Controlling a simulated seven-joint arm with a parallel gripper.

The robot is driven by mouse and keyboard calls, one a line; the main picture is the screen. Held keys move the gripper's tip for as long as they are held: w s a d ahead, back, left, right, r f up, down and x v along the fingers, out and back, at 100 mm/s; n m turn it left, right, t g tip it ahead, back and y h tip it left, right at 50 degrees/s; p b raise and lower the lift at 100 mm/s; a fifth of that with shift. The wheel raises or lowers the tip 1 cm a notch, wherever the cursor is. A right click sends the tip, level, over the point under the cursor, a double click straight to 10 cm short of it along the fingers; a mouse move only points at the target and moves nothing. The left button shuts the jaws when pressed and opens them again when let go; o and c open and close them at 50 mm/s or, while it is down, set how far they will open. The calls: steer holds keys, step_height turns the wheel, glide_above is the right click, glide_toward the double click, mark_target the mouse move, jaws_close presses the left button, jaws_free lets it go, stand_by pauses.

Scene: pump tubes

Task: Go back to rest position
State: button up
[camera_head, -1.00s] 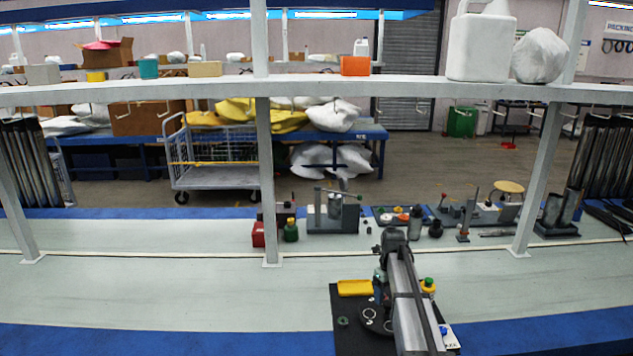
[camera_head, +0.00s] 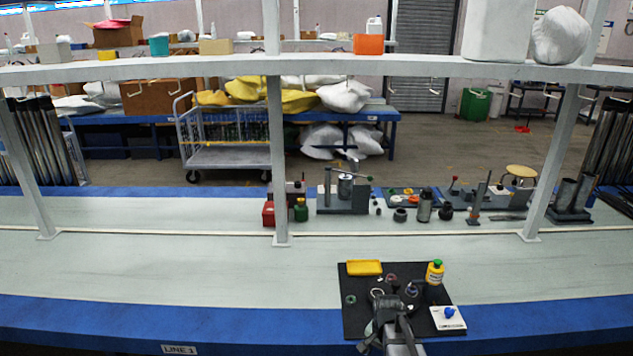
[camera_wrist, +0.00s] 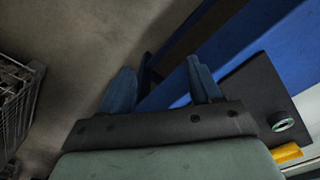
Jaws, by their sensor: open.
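My gripper (camera_wrist: 162,82) shows in the wrist view with its two blue fingers wide apart and nothing between them. It faces the floor and the blue bench edge (camera_wrist: 180,97), beside the black mat (camera_wrist: 252,84). In the head view my arm reaches in from the bottom over the front edge of the black mat (camera_head: 352,318); its fingers are hard to make out there. On the mat are a yellow tray (camera_head: 364,268), a yellow bottle with a green cap (camera_head: 434,273), a white block with a blue knob (camera_head: 447,319) and a small green ring (camera_head: 350,299).
A grey fixture (camera_head: 343,196), a red box (camera_head: 268,213), a green bottle (camera_head: 301,211) and several tools stand along the back of the bench. White posts (camera_head: 278,160) carry a shelf (camera_head: 200,68). The bench left of the mat is clear. A wire cart (camera_wrist: 12,105) shows in the wrist view.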

steer(key=s+f+n+g, duration=0.2)
steer(key=s+f, duration=0.5)
steer(key=s, duration=0.5)
steer(key=s+a+f+n+g, duration=0.1)
steer(key=s+f+n+g, duration=0.1)
steer(key=s+f, duration=0.6)
steer(key=s+f+n+g, duration=0.2)
steer(key=s+f, duration=0.6)
steer(key=s, duration=0.9)
steer(key=shift+s+a+n+g, duration=0.3)
steer(key=shift+n+g, duration=0.1)
steer(key=shift+n, duration=0.5)
